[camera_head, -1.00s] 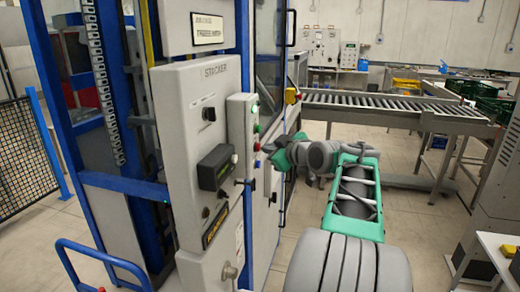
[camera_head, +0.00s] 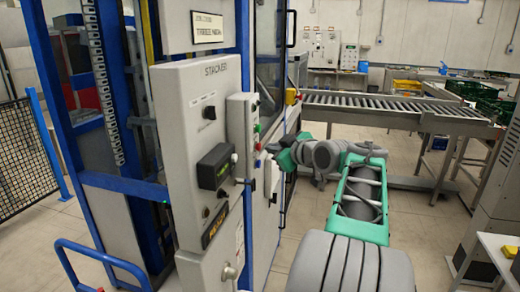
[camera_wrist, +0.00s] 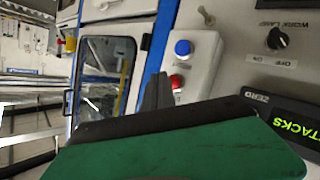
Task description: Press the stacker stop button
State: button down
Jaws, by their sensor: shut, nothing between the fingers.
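The stacker's grey panel (camera_head: 205,125) carries a narrow light-grey button box (camera_head: 238,125) on its right edge. On this box a red button (camera_head: 258,146) sits low, with a green one (camera_head: 257,128) above it. In the wrist view the red button (camera_wrist: 178,82) lies just right of my fingertips, with a blue button (camera_wrist: 183,47) beyond it. My gripper (camera_wrist: 157,90) is shut and empty, its dark fingers pointing toward the box. In the head view my gripper (camera_head: 270,148) is close beside the box's lower part. Contact with the red button cannot be told.
A black selector knob (camera_wrist: 280,38) and a dark display (camera_wrist: 292,125) are on the panel near my gripper. A blue frame post (camera_wrist: 158,40) stands beside the box. A roller conveyor (camera_head: 380,105) runs behind my arm.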

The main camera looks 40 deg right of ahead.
jog(key=s+d, duration=0.1)
jog(key=s, duration=0.1)
jog(key=s+d, duration=0.2)
dwell(0.6)
dwell(0.6)
